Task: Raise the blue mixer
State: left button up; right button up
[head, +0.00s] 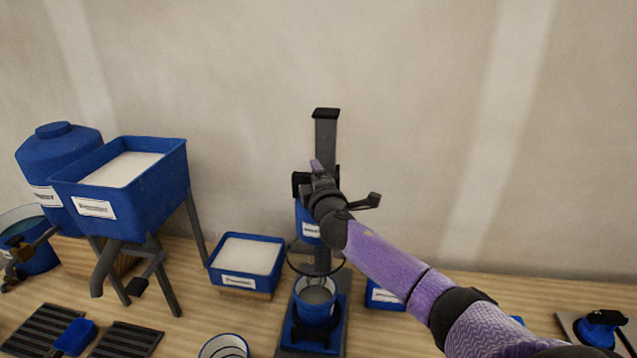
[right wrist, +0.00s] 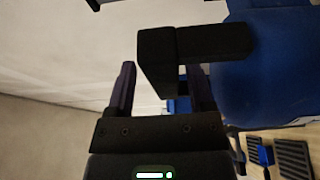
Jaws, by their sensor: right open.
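The blue mixer stands in the middle of the head view. Its dark column (head: 325,140) rises from a blue and dark base (head: 296,350). Its blue head (head: 305,222) is partly hidden behind my right arm, above a blue bucket (head: 316,312) of grey contents. My right gripper (head: 317,174) is at the mixer head, beside the column. In the right wrist view, my right gripper (right wrist: 162,85) is open, with a black handle (right wrist: 210,43) in front of and between its fingers. Whether they touch cannot be told. The mixer's blue body (right wrist: 265,85) fills the right. My left gripper is not in view.
A blue hopper (head: 150,195) on legs and a blue tank (head: 45,155) stand at left. A blue tray (head: 216,275) of white powder sits left of the mixer. Dark grates (head: 40,330) lie front left. A blue-handled tool (head: 600,325) lies far right. The wall is behind.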

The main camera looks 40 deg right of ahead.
jog(key=p+v, duration=0.2)
jog(key=v, duration=0.7)
jog(key=shift+s, duration=0.25)
